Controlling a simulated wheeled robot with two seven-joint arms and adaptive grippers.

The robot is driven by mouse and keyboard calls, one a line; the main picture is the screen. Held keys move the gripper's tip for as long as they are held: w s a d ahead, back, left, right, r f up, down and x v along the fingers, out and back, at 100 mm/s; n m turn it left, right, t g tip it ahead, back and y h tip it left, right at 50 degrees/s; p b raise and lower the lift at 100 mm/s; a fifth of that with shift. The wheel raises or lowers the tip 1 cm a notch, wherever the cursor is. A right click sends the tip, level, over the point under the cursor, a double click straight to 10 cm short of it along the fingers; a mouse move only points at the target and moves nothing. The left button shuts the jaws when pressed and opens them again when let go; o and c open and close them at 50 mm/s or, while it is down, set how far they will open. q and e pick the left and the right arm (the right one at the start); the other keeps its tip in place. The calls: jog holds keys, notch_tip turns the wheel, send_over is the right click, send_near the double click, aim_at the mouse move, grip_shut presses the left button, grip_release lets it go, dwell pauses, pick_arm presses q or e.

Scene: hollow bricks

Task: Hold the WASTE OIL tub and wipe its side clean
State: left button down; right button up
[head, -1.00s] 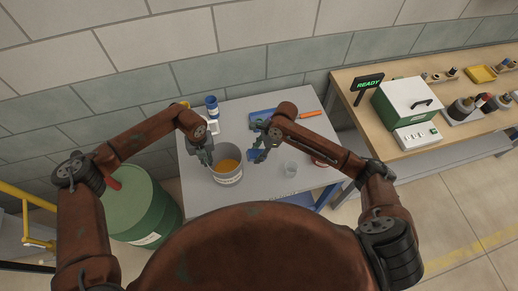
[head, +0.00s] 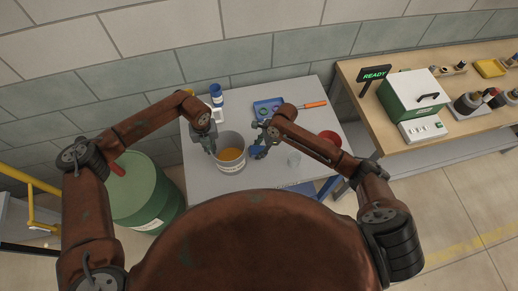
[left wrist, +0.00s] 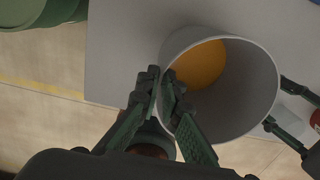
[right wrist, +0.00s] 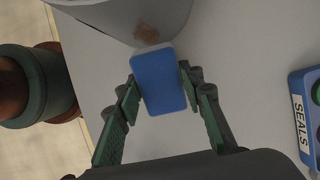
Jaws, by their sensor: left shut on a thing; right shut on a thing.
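The grey tub (head: 231,165) stands on the table with orange-brown oil (head: 231,154) inside. My left gripper (head: 209,143) is shut on the tub's rim at its left side; the left wrist view shows the fingers (left wrist: 163,92) pinching the wall. My right gripper (head: 258,150) is shut on a blue sponge-like block (right wrist: 158,80), to the right of the tub. In the right wrist view a brown smudge (right wrist: 146,33) shows on the tub's side just beyond the block. The block's far edge is close to the tub wall; I cannot tell whether they touch.
A blue tray (head: 268,107) marked SEALS in the right wrist view, an orange-handled tool (head: 312,105), a clear cup (head: 293,159) and a red round object (head: 330,140) share the table. A blue bottle (head: 216,94) stands behind. A green drum (head: 146,190) is at left.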

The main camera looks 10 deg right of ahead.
jog(key=shift+a, duration=0.4)
dwell(0.3)
jog(key=shift+r, duration=3.2)
jog(key=shift+f, duration=3.2)
jog(key=shift+r, duration=2.5)
